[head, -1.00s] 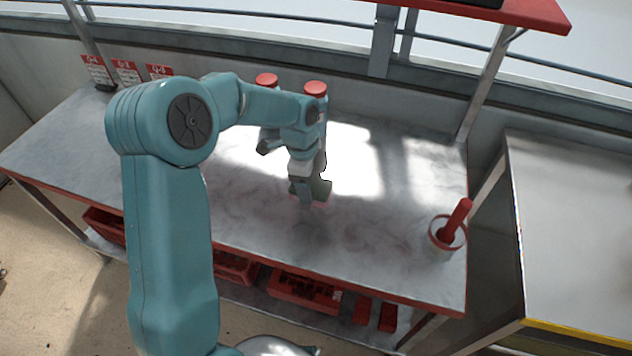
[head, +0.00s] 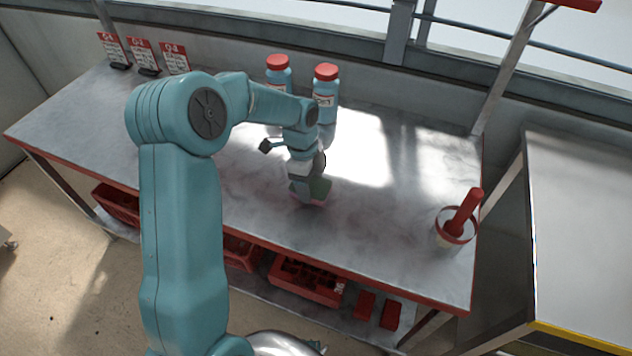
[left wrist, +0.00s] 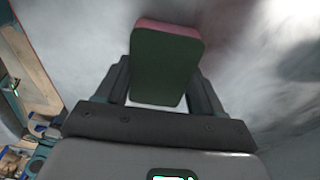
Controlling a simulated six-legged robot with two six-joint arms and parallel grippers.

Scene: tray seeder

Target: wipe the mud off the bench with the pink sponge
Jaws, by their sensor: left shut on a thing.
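My left gripper (head: 308,192) is over the middle of the metal bench (head: 395,230) and shut on the sponge (head: 320,188). In the left wrist view the sponge (left wrist: 165,65) stands out between the fingers, with a dark green face toward the camera and a pink edge at the far end. It appears to be at the bench top, but I cannot tell if it touches. Faint greyish smears show on the bench around it; I cannot tell mud from surface marks. My right gripper is not in view.
Two blue bottles with red caps (head: 325,95) stand behind my left gripper. A pot with a red-handled tool (head: 452,232) stands at the right front corner. Small signs (head: 143,55) stand at the back left. Red crates (head: 305,282) sit on the shelf below.

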